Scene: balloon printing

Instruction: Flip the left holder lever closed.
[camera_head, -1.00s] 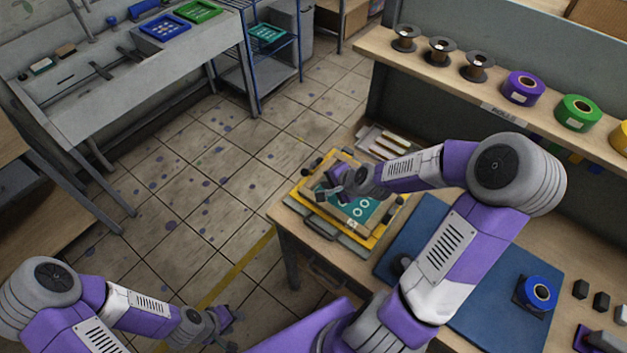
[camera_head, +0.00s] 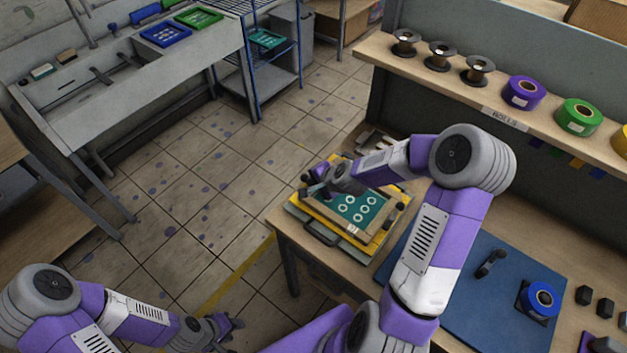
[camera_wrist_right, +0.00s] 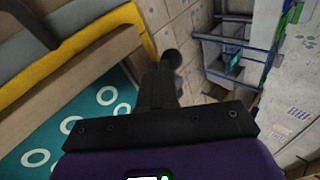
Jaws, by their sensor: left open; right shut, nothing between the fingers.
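The screen holder, a yellow base (camera_head: 388,232) carrying a wooden-framed teal screen with white rings (camera_head: 362,208), sits on the table's left end. My right gripper (camera_head: 318,195) is shut and empty, low over the holder's left end. In the right wrist view, its dark fingers (camera_wrist_right: 158,88) point toward a black round knob (camera_wrist_right: 172,58), which looks like the end of the left holder lever. Whether they touch is unclear, and the lever's angle is mostly hidden. My left gripper (camera_head: 228,325) is open and empty, left of the table above the floor.
A blue mat (camera_head: 475,325) with a dark handled tool (camera_head: 491,263) and a blue tape roll (camera_head: 541,297) lies right of the holder. A shelf behind bears spools and tape rolls (camera_head: 523,92). Open tiled floor lies left of the table.

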